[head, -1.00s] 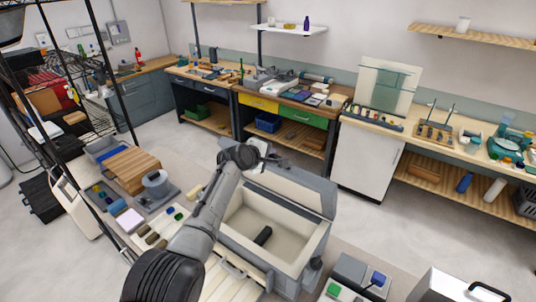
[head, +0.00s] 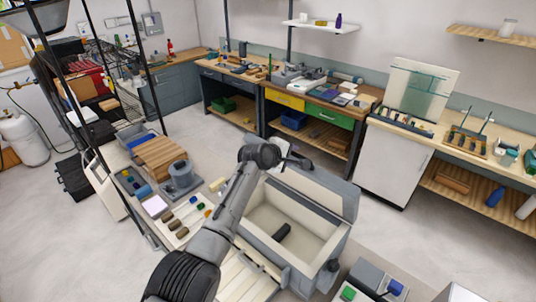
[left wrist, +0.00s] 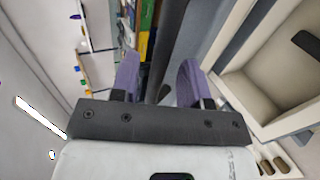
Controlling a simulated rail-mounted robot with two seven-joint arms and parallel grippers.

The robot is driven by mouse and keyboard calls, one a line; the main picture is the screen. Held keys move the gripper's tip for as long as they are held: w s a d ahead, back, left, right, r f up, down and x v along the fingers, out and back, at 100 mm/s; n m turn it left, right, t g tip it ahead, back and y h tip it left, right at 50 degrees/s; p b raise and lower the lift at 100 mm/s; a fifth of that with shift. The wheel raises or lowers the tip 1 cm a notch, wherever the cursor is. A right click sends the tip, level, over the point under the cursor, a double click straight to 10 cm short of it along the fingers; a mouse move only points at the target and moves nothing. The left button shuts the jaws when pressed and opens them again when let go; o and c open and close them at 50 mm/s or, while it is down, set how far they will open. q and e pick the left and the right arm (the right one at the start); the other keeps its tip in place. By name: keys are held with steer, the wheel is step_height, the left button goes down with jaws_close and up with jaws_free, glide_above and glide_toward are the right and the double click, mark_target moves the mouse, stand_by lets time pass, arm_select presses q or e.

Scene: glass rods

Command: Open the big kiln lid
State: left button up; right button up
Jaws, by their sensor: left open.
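The big kiln (head: 330,252) is a grey box with a pale lining, in the lower middle of the head view. Its lid (head: 318,190) stands raised at the back, its pale inner side showing, so the chamber is uncovered. A dark bar (head: 282,234) lies inside. My left gripper (head: 284,154) is at the left end of the raised lid; its fingertips are hard to make out there. In the left wrist view its two purple fingers (left wrist: 158,76) are apart, with a dark grey edge passing behind or between them. I cannot tell if they touch it. My right gripper is out of view.
Left of the kiln, the bench holds a round grey device (head: 180,178), a wooden slatted box (head: 160,155) and several small tools. A control box (head: 362,280) with coloured buttons stands at front right. Workbenches line the back wall, with clear floor before them.

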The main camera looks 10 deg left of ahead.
arm_select(q)
steer(key=b+v, duration=0.2)
steer(key=v, duration=1)
stand_by(0.4)
